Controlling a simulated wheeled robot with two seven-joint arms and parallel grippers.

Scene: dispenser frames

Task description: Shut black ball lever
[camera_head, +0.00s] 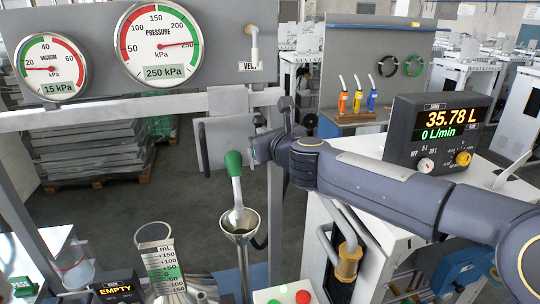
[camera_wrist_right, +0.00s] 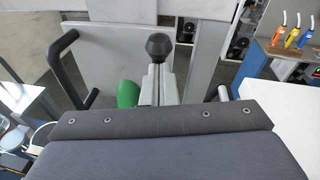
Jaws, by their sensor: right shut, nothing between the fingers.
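The black ball lever (camera_head: 284,103) stands up beside the grey post in the head view, its ball on top. In the right wrist view the black ball (camera_wrist_right: 158,45) tops a grey lever arm in the upper middle, just beyond the dark edge of my gripper. My right gripper (camera_head: 258,149) reaches in from the right, just below the ball and close to the lever. It is shut and empty. Whether it touches the lever I cannot tell, as my gripper hides the lever's lower part. My left gripper is not in view.
A meter box (camera_head: 440,130) reading 35.78 L stands near my right arm. Pressure gauges (camera_head: 159,45) hang at upper left.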

